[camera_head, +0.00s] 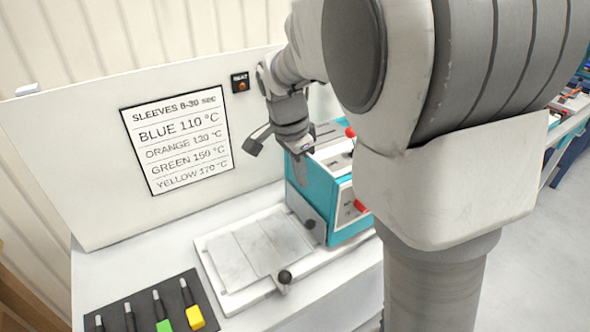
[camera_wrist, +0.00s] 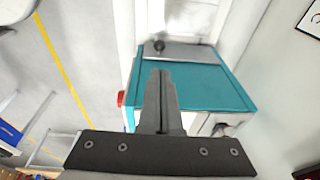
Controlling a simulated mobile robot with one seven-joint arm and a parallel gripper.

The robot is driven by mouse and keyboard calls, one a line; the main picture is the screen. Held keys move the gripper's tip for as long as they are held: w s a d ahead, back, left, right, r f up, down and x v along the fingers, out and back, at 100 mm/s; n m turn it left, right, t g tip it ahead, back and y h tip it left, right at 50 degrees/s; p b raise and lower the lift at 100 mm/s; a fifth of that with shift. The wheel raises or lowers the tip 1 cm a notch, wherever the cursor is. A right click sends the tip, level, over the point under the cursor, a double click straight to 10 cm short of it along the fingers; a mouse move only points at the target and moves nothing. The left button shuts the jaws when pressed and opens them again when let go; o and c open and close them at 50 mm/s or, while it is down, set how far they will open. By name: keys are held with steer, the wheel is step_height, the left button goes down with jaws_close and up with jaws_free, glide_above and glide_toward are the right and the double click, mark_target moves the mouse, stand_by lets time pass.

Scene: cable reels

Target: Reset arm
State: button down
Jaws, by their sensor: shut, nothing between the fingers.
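My gripper (camera_head: 300,168) is in the head view, pointing down just in front of the left part of a teal and white machine (camera_head: 343,205). In the wrist view my gripper (camera_wrist: 162,72) shows its fingers together over the teal top of the machine (camera_wrist: 205,88). Nothing is between the fingers. I cannot tell the exact gap between the fingertips and the machine. My large arm link covers the right middle of the head view and hides part of the machine.
A white plate fixture (camera_head: 210,262) with a dark knob lies left of the machine. A black mat (camera_head: 145,308) holds several sleeved pieces, with green and yellow ones showing. A panel carries a sleeve temperature sign (camera_head: 176,138) and a small dark box (camera_head: 240,82). Grey floor lies right.

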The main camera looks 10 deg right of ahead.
steer(key=s+r+n+t+y, duration=0.1)
steer(key=s+r+n+t, duration=0.1)
steer(key=s+n, duration=0.5)
steer(key=s+r+n+t+y, duration=0.1)
steer(key=s+r+n, duration=0.4)
steer(key=s, duration=0.8)
steer(key=shift+s+n+t, duration=0.4)
steer(key=shift+n+t, duration=0.3)
steer(key=shift+n, duration=0.5)
steer(key=shift+a, duration=0.25)
